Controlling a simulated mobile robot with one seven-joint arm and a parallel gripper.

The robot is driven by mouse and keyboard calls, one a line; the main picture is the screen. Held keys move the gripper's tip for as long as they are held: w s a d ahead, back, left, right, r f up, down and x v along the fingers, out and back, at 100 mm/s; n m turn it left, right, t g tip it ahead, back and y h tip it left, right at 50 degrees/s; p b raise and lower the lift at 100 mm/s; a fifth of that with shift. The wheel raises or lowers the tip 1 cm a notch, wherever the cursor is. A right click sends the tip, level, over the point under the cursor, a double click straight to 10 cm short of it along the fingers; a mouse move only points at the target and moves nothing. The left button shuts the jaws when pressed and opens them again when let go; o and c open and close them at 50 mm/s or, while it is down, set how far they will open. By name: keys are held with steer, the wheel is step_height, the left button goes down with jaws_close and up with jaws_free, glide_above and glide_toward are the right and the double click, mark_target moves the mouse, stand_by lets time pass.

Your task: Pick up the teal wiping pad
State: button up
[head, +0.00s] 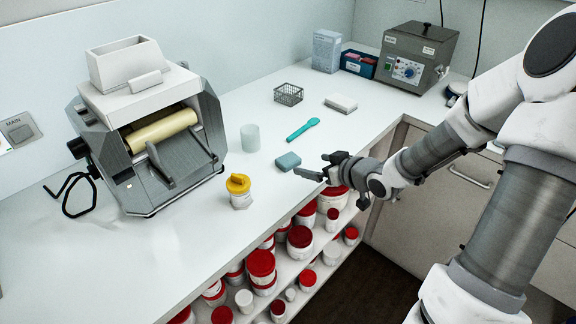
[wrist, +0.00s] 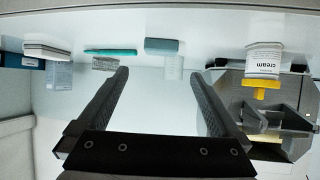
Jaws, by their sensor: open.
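The teal wiping pad (head: 288,161) is a small flat block lying on the white counter near its front edge. My gripper (head: 314,167) is just to its right, above the counter's edge, with a finger close to the pad; whether they touch cannot be told. In the wrist view, which is upside down, the pad (wrist: 162,46) shows beyond the two spread fingertips, in line with the gap between them (wrist: 160,76). The gripper is open, and nothing is between the fingers.
A teal spatula (head: 302,130), a translucent beaker (head: 250,138) and a yellow-capped jar (head: 239,191) stand or lie around the pad. The roller mill (head: 150,125) is at left. A wire basket (head: 288,94) and white block (head: 341,103) are behind. Red-lidded tubs (head: 262,264) fill shelves below.

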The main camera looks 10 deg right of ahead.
mark_target(290, 160)
steer(key=b+x, duration=0.1)
steer(key=x, duration=0.5)
steer(key=shift+w+f, duration=0.1)
steer(key=shift+w, duration=0.1)
steer(key=b+x, duration=0.1)
steer(key=x, duration=0.4)
steer(key=shift+a, duration=0.15)
steer(key=c, duration=1.1)
